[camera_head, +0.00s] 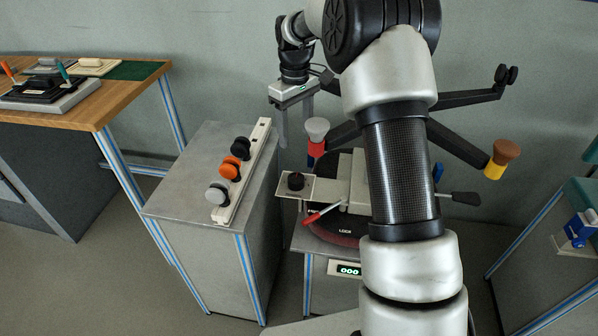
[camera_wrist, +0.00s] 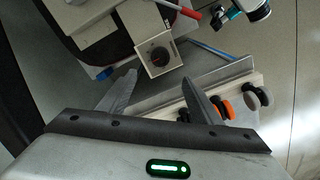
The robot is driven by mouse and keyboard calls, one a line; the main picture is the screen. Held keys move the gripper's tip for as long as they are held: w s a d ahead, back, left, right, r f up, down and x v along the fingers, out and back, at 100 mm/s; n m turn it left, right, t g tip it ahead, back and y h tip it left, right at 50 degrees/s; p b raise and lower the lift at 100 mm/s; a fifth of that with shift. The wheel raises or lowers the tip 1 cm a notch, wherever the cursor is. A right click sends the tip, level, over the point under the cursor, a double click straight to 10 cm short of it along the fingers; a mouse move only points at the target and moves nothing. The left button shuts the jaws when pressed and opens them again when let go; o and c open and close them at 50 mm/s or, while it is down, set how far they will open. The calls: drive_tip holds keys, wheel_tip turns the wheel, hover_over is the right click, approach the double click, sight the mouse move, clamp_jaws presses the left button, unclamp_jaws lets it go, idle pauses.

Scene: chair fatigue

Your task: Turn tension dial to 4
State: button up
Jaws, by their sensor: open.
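The tension dial (camera_head: 296,181) is a small dark round knob on a beige plate (camera_head: 311,190) at the left side of the machine. My gripper (camera_head: 296,132) is open and empty, pointing down above and behind the dial in the head view. In the wrist view my gripper's two fingers (camera_wrist: 158,82) are spread apart, with the dial beyond their tips. Nothing touches the dial.
A red-handled lever (camera_head: 322,214) sits close to the dial. A grey cabinet (camera_head: 190,180) on the left carries a rail with black, orange and grey knobs (camera_head: 229,171). Black arms with coloured ends (camera_head: 497,160) spread behind the machine. A digital display (camera_head: 348,270) is below.

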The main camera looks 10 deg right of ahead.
sight(296, 178)
wheel_tip(296, 178, down, 16)
drive_tip(key=b, duration=0.3)
drive_tip(key=shift+f, duration=0.2)
drive_tip(key=c, duration=1.1)
drive_tip(key=shift+r+m, duration=0.1)
drive_tip(key=shift+m, duration=0.3)
drive_tip(key=m+p, duration=0.1)
drive_tip(key=m, duration=0.1)
drive_tip(key=shift+m, duration=0.3)
drive_tip(key=shift+m+p, duration=0.4)
drive_tip(key=shift+m, duration=1.8)
